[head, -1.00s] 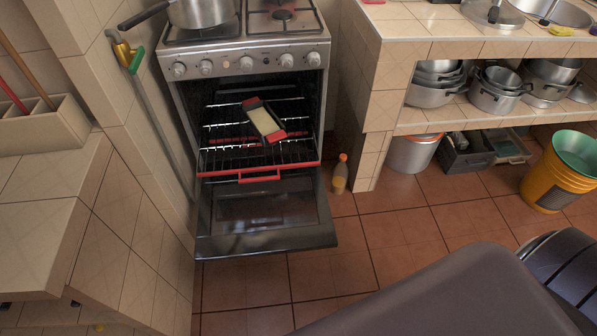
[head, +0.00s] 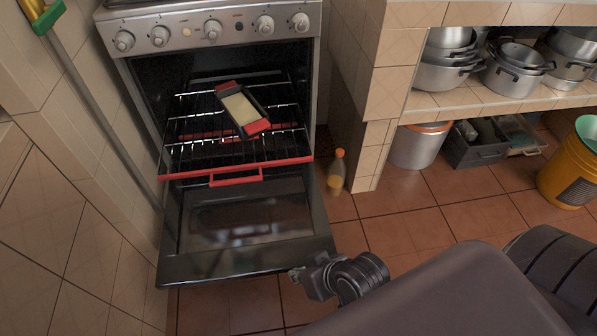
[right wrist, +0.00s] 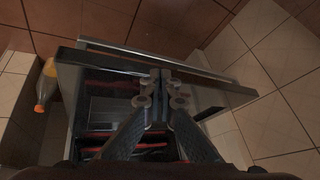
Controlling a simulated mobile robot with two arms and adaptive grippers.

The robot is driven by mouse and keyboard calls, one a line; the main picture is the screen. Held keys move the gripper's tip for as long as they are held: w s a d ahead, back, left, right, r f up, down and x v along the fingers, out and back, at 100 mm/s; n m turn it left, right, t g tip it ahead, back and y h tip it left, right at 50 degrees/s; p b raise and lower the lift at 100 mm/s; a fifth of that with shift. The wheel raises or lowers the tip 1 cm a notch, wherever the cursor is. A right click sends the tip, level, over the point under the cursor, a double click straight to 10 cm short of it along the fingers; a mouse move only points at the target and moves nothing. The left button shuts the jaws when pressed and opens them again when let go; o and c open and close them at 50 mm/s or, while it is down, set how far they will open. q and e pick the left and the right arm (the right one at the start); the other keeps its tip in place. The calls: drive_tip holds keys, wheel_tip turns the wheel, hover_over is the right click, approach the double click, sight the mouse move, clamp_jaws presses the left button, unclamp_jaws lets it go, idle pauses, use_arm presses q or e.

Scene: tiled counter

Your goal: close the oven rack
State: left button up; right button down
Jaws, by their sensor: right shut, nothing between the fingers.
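A dark loaf pan with red ends (head: 243,108) and pale contents lies on the rack. My right gripper (head: 297,272) is by the door's front right corner, apart from the rack handle. In the right wrist view its fingers (right wrist: 160,74) are together and empty, over the door, with red rack parts partly hidden behind them. My left gripper is not in view.
A bottle (head: 336,172) stands on the floor right of the oven. A tiled pillar (head: 368,120) and shelf with several pots are further right, with a yellow bucket (head: 566,175). Tiled floor (head: 430,220) is clear in front of the shelf.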

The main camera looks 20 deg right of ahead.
drive_tip(key=w+a+r+m+t+y, duration=0.3)
drive_tip(key=w+a+r+m+t, duration=0.45)
drive_tip(key=w, duration=0.25)
drive_tip(key=m+t+h+b, duration=0.35)
drive_tip(key=m+h, duration=0.75)
drive_tip(key=m, duration=0.4)
approach(296, 161)
drive_tip(key=shift+t, duration=0.3)
drive_tip(key=x, duration=0.7)
drive_tip(key=shift+s+f+p, duration=0.1)
drive_tip(key=shift+f+p, duration=0.25)
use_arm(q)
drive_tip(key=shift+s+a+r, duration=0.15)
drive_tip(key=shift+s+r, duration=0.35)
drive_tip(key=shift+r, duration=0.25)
use_arm(e)
drive_tip(key=shift+d, duration=0.1)
drive_tip(key=shift+w, duration=0.2)
